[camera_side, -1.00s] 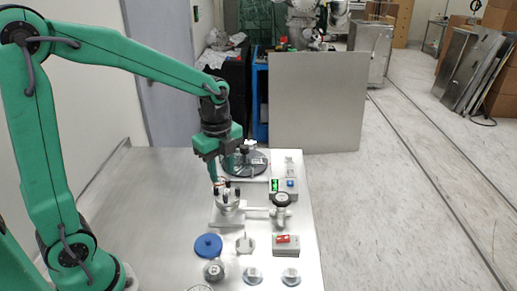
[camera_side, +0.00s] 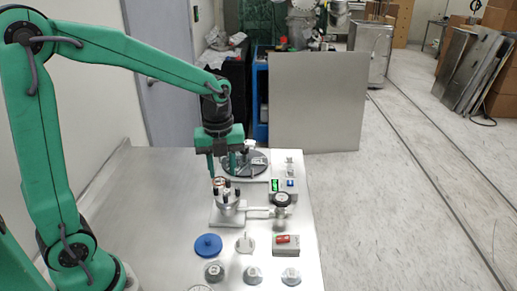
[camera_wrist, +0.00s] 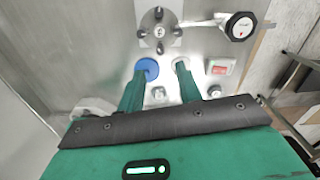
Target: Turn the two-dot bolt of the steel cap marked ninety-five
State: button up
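A round steel cap (camera_wrist: 160,33) with several dark-topped bolts around its rim shows at the top of the wrist view. In the side view the bolts ring the top of the steel vessel (camera_side: 228,213) on its plate. The cap's number and the dots on the bolts are too small to read. My gripper (camera_side: 222,173) is above the vessel, fingers pointing down and apart from the bolts. In the wrist view my gripper (camera_wrist: 161,70) has two green fingers spread with nothing between them.
A gauge (camera_side: 281,200) joins the vessel's right side by a pipe. A dark round plate (camera_side: 262,163) and a box with a green display (camera_side: 276,185) stand behind. In front are a blue disc (camera_side: 208,245), a red-switch box (camera_side: 286,246) and several small fittings. The table's left is clear.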

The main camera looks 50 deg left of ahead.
aim_at(225, 194)
jog(key=m, duration=0.5)
jog(key=shift+w, duration=0.1)
jog(key=shift+f, duration=3.9)
grip_shut()
